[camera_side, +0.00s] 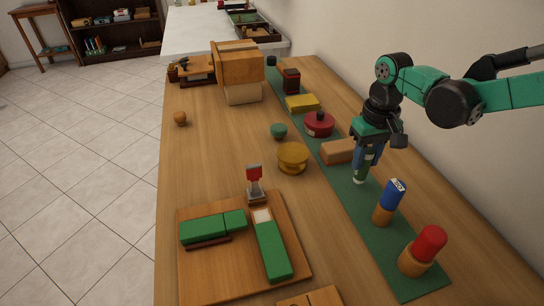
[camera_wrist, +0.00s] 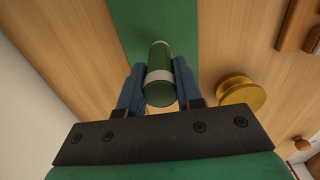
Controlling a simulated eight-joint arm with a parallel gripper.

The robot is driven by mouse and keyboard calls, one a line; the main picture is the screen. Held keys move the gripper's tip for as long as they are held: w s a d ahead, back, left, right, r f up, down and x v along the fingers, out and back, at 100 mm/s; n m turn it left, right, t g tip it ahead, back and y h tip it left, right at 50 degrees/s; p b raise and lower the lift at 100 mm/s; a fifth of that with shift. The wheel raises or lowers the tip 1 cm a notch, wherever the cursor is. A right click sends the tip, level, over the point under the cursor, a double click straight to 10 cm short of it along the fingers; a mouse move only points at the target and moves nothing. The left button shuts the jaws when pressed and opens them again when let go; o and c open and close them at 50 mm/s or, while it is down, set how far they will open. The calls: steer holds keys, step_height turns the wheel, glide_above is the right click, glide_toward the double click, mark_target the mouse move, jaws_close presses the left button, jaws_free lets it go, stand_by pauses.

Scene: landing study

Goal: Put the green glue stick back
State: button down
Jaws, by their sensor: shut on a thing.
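The green glue stick (camera_side: 360,174), a dark green cylinder with pale bands, is held upright or nearly so in my gripper (camera_side: 366,158). In the wrist view the green glue stick (camera_wrist: 158,62) sits between the two blue fingers of my gripper (camera_wrist: 158,80). Its lower end is over the green mat strip (camera_side: 362,210); I cannot tell whether it touches the mat. A blue glue stick (camera_side: 393,193) and a red-capped one (camera_side: 431,242) stand in round wooden holders on the mat, nearer the camera. My fingers hide part of the green stick.
A tan block (camera_side: 338,151) lies just left of my gripper. A wooden board (camera_side: 205,269) with green blocks lies at front left. Bare table lies along the left.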

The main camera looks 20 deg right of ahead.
steer(key=shift+f, duration=0.65)
steer(key=shift+f, duration=0.2)
steer(key=c, duration=0.6)
jaws_free()
steer(key=shift+r, duration=0.1)
